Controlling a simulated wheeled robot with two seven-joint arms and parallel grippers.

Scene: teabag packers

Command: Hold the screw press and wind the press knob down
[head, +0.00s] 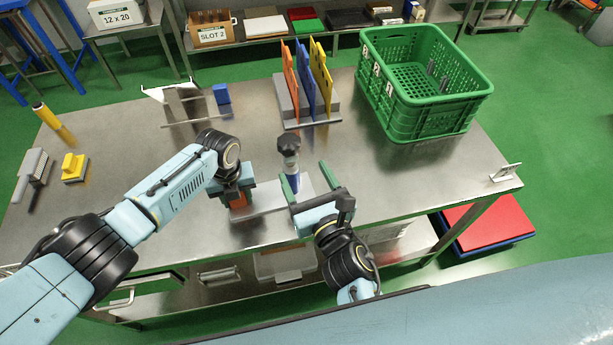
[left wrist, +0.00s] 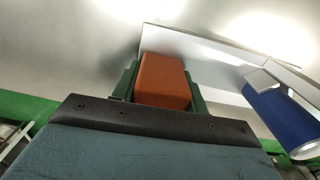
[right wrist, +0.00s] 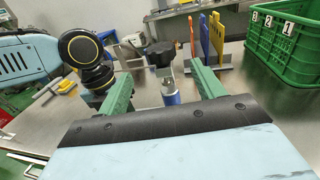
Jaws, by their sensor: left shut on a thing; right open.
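The screw press has a flat pale base (head: 268,202), a blue post (head: 293,183) and a black lobed press knob (head: 289,145) on top. The knob also shows in the right wrist view (right wrist: 161,55). An orange block (left wrist: 163,80) stands at the left of the base. My left gripper (head: 238,201) is shut on this orange block, its fingers on both sides. My right gripper (head: 305,172) is open, fingers pointing at the press. In the right wrist view the knob and post appear between its fingers, farther ahead; no contact shows.
A green crate (head: 395,117) stands at the back right. A rack with orange, blue and yellow boards (head: 306,82) is behind the press. A metal stand (head: 186,103), a small blue block (head: 222,94) and yellow-handled tools (head: 74,167) lie left.

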